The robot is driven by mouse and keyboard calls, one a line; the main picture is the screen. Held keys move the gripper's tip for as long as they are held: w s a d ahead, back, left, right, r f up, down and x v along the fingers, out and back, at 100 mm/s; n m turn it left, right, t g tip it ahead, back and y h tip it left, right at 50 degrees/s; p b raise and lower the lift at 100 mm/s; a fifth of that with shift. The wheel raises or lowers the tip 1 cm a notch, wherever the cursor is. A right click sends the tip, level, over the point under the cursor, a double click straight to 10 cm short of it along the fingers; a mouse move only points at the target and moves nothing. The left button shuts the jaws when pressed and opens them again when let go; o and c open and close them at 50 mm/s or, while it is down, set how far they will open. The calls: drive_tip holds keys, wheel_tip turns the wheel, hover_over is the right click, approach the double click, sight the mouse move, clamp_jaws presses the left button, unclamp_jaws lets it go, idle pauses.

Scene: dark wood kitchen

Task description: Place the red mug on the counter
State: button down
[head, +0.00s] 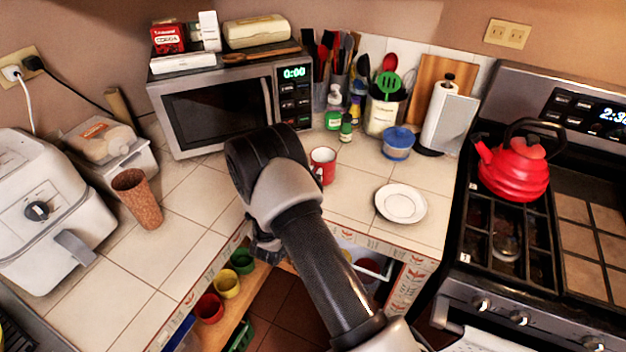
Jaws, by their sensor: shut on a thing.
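A red mug (323,166) with a pale inside shows on the tiled counter (372,180) in the head view. It is upright, in front of the microwave's right end and just right of my arm's bend. My arm rises from the bottom of the picture and covers the area left of the mug. The fingers of my gripper are hidden behind the arm, so I cannot see whether they touch the mug. I cannot tell whether the mug's base rests on the tiles.
A white saucer (401,204) lies right of the mug. The microwave (225,105) is at the back, a brown cup (137,197) at left. A shelf below holds red (209,308), yellow and green cups. A red kettle (514,167) is on the stove.

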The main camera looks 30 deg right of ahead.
drive_tip(key=c, duration=2.2)
unclamp_jaws()
drive_tip(key=shift+f, duration=0.25)
drive_tip(key=o, duration=0.5)
drive_tip(key=shift+r, duration=0.1)
